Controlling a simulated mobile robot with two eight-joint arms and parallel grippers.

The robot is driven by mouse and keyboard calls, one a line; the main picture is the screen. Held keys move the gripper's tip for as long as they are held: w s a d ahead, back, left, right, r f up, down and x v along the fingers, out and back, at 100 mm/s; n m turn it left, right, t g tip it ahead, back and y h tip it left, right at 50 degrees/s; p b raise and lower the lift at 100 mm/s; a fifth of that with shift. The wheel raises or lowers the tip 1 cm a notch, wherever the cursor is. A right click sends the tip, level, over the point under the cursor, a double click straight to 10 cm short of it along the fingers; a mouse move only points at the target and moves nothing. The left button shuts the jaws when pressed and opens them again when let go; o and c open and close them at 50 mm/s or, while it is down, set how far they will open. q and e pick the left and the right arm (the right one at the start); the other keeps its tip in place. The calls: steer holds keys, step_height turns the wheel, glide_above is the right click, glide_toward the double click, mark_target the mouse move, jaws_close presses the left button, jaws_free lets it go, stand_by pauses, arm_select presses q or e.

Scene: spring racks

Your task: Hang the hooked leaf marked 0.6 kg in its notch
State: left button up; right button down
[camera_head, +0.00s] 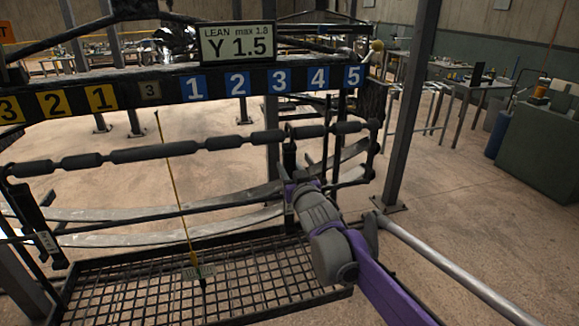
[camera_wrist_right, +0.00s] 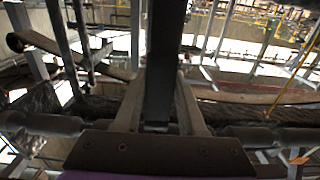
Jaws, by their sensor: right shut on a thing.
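A long black bar (camera_head: 155,153) with thick sleeves and narrow gaps runs across the rack under the numbered plates. My right gripper (camera_head: 290,187) is beneath this bar on the right side. It is shut on a dark hooked leaf (camera_head: 289,157), whose upper part rises to the bar below the blue 3 plate. In the right wrist view the leaf (camera_wrist_right: 162,65) is a dark upright strip between both fingers. I cannot tell whether its hook rests on the bar, and no 0.6 kg mark is legible. My left gripper is not in view.
Another dark leaf (camera_head: 38,225) with a small label hangs at the left. A sign (camera_head: 238,43) reads "LEAN max 1.8, Y 1.5". A yellow pointer (camera_head: 175,190) hangs mid-rack above a mesh tray (camera_head: 130,290). A grey post (camera_head: 410,110) stands to the right.

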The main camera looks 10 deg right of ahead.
steer(key=shift+c, duration=2)
jaws_free()
steer(key=s+b, duration=0.1)
steer(key=s, duration=2)
steer(key=shift+d, duration=0.4)
steer(key=shift+w, duration=0.1)
